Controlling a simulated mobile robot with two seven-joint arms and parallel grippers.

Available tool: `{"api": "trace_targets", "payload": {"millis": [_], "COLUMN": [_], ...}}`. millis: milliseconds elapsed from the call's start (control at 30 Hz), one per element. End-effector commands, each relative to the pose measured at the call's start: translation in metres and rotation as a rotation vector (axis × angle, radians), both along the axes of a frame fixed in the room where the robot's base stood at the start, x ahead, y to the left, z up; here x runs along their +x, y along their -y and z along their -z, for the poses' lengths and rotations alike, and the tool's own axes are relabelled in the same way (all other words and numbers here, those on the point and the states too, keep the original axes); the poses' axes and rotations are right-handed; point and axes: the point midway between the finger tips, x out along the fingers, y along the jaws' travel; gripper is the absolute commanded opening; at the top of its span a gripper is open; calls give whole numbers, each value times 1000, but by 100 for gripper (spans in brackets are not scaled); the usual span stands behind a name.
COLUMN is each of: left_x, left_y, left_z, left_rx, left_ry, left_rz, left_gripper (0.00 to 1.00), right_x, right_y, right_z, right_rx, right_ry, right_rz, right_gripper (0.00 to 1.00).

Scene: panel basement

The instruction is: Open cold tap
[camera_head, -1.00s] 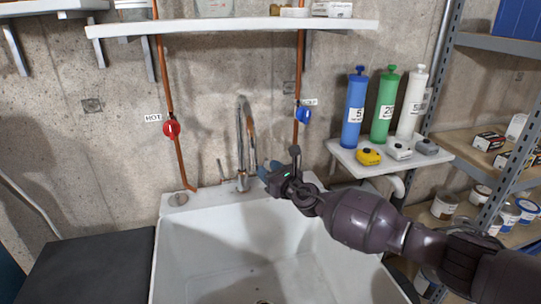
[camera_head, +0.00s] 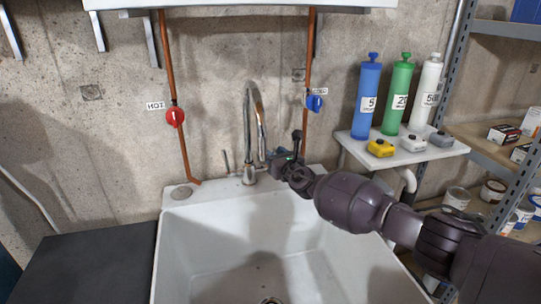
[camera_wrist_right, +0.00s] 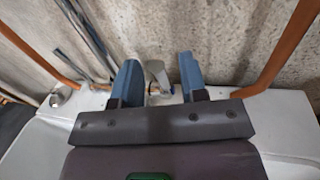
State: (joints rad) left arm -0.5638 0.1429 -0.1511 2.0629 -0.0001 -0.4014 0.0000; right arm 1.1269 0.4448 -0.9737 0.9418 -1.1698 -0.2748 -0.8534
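The blue cold valve handle (camera_head: 314,103) is on the right copper pipe, under a small label, in the head view. A chrome spout (camera_head: 250,130) rises from the sink's back ledge, with a thin lever on its left. My right gripper (camera_head: 272,158) is just right of the spout's base, below the blue handle and apart from it. In the right wrist view its two blue-grey fingers (camera_wrist_right: 157,82) are open. A small metal fitting (camera_wrist_right: 157,76) shows between them; I cannot tell whether they touch it. My left gripper is out of view.
The white sink (camera_head: 185,245) is below my right arm. A red HOT valve handle (camera_head: 175,117) is on the left pipe. Right of the gripper, a small white shelf (camera_head: 440,152) holds bottles and small boxes. A metal rack (camera_head: 500,190) stands far right.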

Motion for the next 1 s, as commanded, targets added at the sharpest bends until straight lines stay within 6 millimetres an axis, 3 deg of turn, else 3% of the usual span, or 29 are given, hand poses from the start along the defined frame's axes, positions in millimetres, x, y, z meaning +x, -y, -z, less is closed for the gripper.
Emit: {"api": "trace_targets", "payload": {"millis": [233,633,667,900,1000], "left_x": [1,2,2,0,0], "left_y": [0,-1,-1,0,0], "left_z": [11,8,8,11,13], "left_rx": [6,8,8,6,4], "left_ry": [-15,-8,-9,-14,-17], "left_rz": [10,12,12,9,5], "left_gripper": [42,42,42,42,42], "right_x": [21,25,25,25,25], "right_y": [-9,-11,-11,-11,-11], "right_z": [4,-1,-1,-1,-1], "right_rx": [0,0,0,0,0], "right_ry": [-2,1,1,1,1], "right_rz": [0,0,0,0,0], "right_gripper": [39,39,38,1,0]}}
